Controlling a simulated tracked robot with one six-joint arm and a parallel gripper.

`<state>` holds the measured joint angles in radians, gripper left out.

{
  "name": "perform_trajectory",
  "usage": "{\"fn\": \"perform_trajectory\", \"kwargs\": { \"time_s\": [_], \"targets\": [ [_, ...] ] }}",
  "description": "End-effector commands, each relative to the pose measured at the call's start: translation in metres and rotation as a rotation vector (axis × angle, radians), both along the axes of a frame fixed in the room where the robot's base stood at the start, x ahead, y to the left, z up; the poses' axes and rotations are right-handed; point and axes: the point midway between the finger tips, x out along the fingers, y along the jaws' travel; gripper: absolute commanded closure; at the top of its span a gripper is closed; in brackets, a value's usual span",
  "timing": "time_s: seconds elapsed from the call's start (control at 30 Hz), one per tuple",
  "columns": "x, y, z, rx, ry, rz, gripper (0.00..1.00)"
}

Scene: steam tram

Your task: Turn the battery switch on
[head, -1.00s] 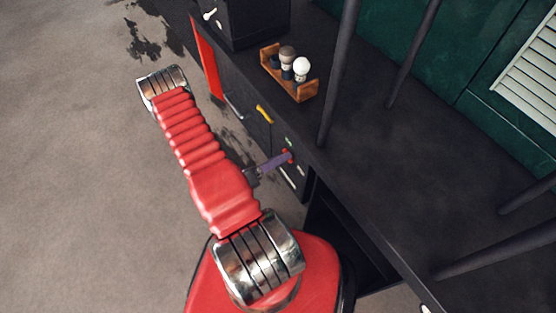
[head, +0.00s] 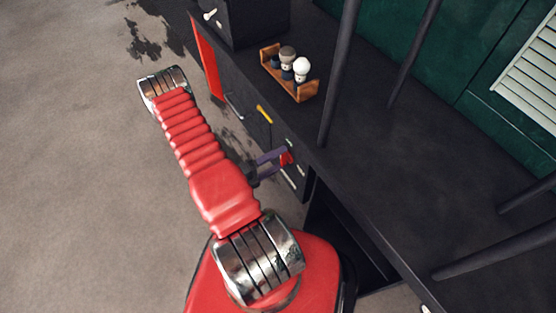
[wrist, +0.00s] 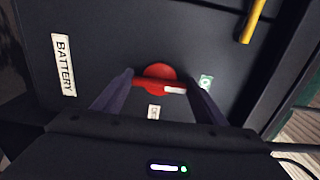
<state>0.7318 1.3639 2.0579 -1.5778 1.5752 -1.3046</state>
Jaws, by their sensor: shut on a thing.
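The battery switch is a red round knob with a bar handle (wrist: 160,75) on a dark panel; it also shows in the head view (head: 287,157). In the wrist view the bar lies nearly crosswise, its white mark at the right end towards a small green label (wrist: 206,82). A small white label (wrist: 154,112), too small to read surely, sits below the knob. A white label reading BATTERY (wrist: 64,65) is at the left. My gripper (wrist: 160,84) is shut on the bar, one finger at each end.
A yellow handle (head: 264,114) is on the cabinet front beyond the switch. Dark posts (head: 340,75) rise from that top. Open floor lies to the left.

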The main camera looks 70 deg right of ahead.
Motion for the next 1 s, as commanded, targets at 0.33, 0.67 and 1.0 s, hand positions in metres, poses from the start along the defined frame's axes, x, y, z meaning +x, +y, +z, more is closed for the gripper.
{"fn": "perform_trajectory", "kwargs": {
  "time_s": [0.33,0.67,1.0],
  "targets": [
    [0.0029,-0.0015,-0.0026,0.005,-0.006,0.008,0.31],
    [0.0011,-0.0004,-0.0013,0.003,-0.003,0.004,0.16],
    [0.0061,0.005,-0.001,0.003,-0.001,0.006,0.16]
  ]
}}
